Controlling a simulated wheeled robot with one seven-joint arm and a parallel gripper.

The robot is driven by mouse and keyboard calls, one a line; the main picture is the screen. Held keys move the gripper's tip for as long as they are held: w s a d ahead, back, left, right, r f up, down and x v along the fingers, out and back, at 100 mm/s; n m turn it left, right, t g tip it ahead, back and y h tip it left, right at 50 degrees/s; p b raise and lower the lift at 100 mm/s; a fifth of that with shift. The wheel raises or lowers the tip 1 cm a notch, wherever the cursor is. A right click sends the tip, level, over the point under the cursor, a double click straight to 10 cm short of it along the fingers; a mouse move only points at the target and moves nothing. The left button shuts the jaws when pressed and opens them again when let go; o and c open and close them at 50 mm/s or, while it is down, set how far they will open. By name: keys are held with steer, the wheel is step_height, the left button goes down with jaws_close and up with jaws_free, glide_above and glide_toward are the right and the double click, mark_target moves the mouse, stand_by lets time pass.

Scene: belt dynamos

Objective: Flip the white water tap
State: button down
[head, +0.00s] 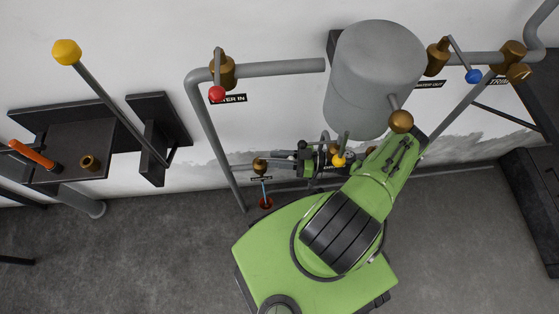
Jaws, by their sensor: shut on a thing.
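A small brass tap (260,164) sits low on the wall, left of my gripper. A thin pale blue stream (263,188) shows below it, reaching down to a reddish drain (265,203) at the floor. My gripper (300,157) is just right of the tap, by the end of a thin handle that runs right from it. It is shut on what appears to be this handle's end. The white part of the tap is not visible, and the jaws hide the grip itself.
A grey tank (376,80) hangs above my arm. A red-knobbed valve (221,74) and pipe stand upper left, a blue-knobbed valve (473,75) upper right. A yellow-knobbed lever (67,52) rises at left. A yellow knob (338,160) is near my wrist.

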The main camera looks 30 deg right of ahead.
steer(key=shift+w+n+g+y, duration=0.15)
steer(key=shift+n+g+y, duration=0.15)
steer(key=shift+g, duration=0.1)
steer(key=c, duration=0.9)
jaws_free()
